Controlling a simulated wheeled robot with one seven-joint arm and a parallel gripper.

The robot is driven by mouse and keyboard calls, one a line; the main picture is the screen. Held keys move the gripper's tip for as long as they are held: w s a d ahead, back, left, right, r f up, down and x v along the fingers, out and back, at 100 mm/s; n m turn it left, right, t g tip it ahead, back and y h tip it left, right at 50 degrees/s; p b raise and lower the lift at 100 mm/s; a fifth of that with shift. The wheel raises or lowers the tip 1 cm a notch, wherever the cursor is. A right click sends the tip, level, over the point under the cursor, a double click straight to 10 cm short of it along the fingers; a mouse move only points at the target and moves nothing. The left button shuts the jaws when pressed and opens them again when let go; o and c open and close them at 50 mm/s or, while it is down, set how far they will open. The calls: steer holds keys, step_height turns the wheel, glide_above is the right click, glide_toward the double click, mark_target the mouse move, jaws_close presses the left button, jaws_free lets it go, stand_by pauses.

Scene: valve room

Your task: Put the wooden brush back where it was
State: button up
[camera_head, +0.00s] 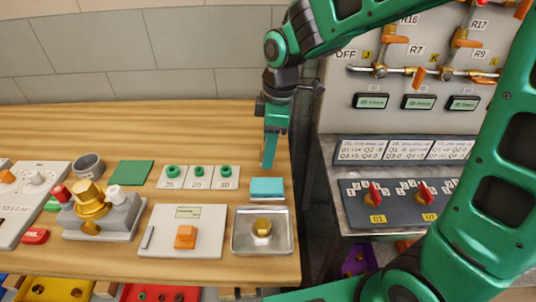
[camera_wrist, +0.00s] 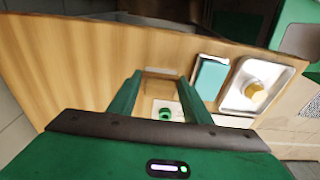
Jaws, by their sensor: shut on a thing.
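My gripper (camera_head: 269,158) points down over the right end of the wooden table, behind the teal block. It is shut on a narrow tan wooden piece, apparently the wooden brush (camera_head: 264,153), mostly hidden by the fingers in the head view. In the wrist view, my gripper (camera_wrist: 160,80) has its two green fingers either side of a pale tan piece, likely the brush (camera_wrist: 160,86). Its bristles cannot be made out. I cannot tell whether it touches the table.
The teal block (camera_head: 267,187) and a metal tray (camera_head: 240,248) with a brass piece lie in front. Green knobs on white cards (camera_head: 199,184) and a green mat (camera_head: 131,173) are to the left. A valve panel (camera_head: 416,125) stands right, across a gap.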

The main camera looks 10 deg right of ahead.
steer(key=shift+f, duration=1.2)
steer(key=shift+f, duration=0.15)
steer(key=o, duration=1.4)
steer(key=r, duration=0.4)
steer(key=d+r, duration=0.1)
steer(key=r, duration=0.7)
steer(key=shift+s+d+r, duration=0.1)
steer(key=shift+s+d, duration=0.1)
steer(key=shift+d, duration=0.05)
steer(key=shift+d, duration=0.1)
